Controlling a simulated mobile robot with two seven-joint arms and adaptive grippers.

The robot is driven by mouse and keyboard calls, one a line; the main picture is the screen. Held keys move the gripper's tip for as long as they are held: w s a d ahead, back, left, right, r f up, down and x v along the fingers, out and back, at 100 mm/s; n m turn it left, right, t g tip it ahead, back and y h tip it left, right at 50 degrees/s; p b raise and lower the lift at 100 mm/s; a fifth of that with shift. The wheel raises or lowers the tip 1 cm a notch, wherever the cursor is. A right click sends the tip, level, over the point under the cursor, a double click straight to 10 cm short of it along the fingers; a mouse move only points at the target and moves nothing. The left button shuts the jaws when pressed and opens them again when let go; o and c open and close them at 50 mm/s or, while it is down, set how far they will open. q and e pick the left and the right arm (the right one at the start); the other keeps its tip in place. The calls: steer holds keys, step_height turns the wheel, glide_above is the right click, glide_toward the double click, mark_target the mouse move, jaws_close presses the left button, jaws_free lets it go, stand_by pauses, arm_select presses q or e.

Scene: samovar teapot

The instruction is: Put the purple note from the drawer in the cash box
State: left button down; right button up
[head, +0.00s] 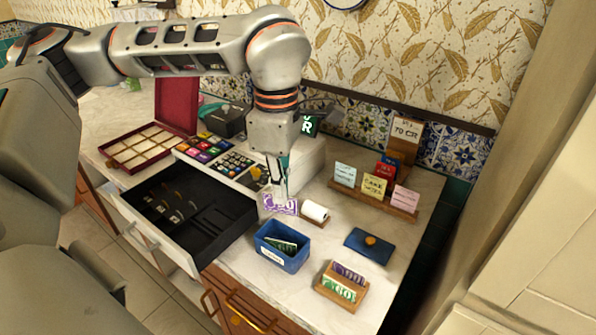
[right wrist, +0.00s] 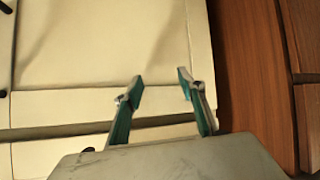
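The purple note (head: 284,206) is at the fingertips of my left gripper (head: 277,192), which appears shut on it. The note is up out of the drawer, beside the white paper roll and behind the blue box. The blue box (head: 283,262), with a pale label on its front, stands on the counter with a green note (head: 281,244) inside; I take it as the cash box. The black drawer (head: 222,222) is pulled open at the left, with items in its compartments. My right gripper (right wrist: 161,82) is open and empty in the right wrist view.
The paper roll (head: 315,211) lies close to the note. A wooden holder (head: 342,294) with purple and green notes and a blue mat (head: 369,243) are at the right. A cash register (head: 235,165) and card rack (head: 372,195) stand behind. My right gripper faces pale panels (right wrist: 80,50).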

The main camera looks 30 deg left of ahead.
mark_target(282, 212)
arm_select(q)
steer(key=shift+f+b, duration=0.45)
steer(key=shift+f, duration=0.35)
steer(key=shift+f+b, duration=0.45)
steer(key=shift+b, duration=0.1)
steer(key=shift+f+b, duration=0.6)
steer(key=shift+f, duration=0.15)
steer(key=shift+f+b, duration=0.55)
steer(key=shift+f, duration=0.25)
steer(key=shift+w+f, duration=0.1)
steer(key=shift+f, duration=0.5)
steer(key=shift+f+b, duration=0.5)
steer(key=shift+f, duration=0.7)
arm_select(e)
steer(key=shift+h, duration=0.3)
steer(key=shift+s+d+f, duration=0.1)
steer(key=shift+d+f, duration=0.1)
steer(key=shift+f, duration=0.55)
steer(key=shift+s+d+f, duration=0.1)
steer(key=shift+d+f, duration=0.05)
steer(key=shift+f, duration=0.65)
steer(key=shift+s+d+f, duration=0.1)
steer(key=shift+d+f, duration=0.1)
steer(key=shift+f, duration=0.55)
arm_select(q)
steer(key=shift+d+p, duration=0.1)
steer(key=shift+p, duration=0.3)
arm_select(e)
steer(key=shift+w+r, duration=0.25)
steer(key=shift+r, duration=0.35)
